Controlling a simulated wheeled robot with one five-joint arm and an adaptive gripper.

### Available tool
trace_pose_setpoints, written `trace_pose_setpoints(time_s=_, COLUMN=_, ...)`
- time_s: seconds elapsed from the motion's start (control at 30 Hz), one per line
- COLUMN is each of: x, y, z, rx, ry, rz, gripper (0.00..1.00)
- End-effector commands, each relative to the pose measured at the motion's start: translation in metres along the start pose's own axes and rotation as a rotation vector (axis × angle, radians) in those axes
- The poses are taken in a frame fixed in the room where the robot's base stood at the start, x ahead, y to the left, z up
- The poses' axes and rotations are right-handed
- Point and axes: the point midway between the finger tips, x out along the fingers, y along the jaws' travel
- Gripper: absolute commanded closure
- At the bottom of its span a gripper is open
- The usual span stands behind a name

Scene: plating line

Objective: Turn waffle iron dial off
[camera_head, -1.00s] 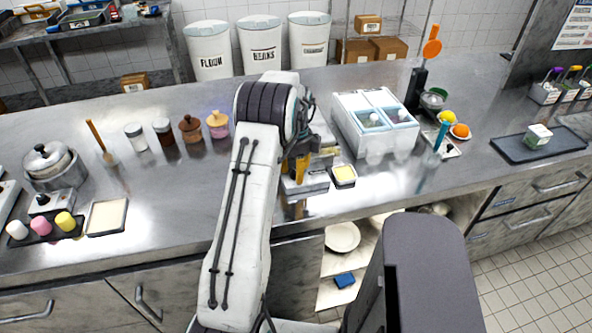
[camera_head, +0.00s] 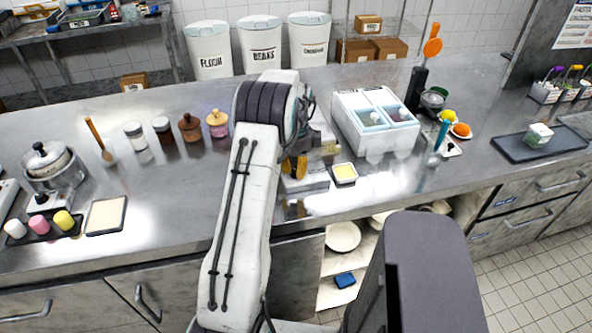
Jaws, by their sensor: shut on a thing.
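The waffle iron (camera_head: 316,181) is a grey, boxy appliance near the front edge of the steel counter, mostly hidden behind my arm. My gripper (camera_head: 294,168), with yellow-orange parts, is at the left side of its visible front. The gripper is shut on what appears to be the waffle iron dial. The dial and its setting are hidden by the gripper and arm.
A small tray with a yellow block (camera_head: 344,173) sits just right of the iron. A white two-bay container (camera_head: 376,124) stands behind it. Jars (camera_head: 190,128) and a pot (camera_head: 48,163) are to the left. Open shelves (camera_head: 343,262) lie below the counter.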

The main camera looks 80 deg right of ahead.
Motion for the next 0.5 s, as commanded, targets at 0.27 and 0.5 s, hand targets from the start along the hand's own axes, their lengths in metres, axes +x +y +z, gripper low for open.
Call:
trace_pose_setpoints(time_s=0.27, x=0.0019, y=0.0009, z=-0.0004, rx=-0.029, ry=0.002, rz=0.004, gripper=1.0)
trace_pose_setpoints(time_s=0.5, x=0.0019, y=0.0009, z=-0.0004, rx=-0.027, ry=0.001, rz=0.004, gripper=0.63)
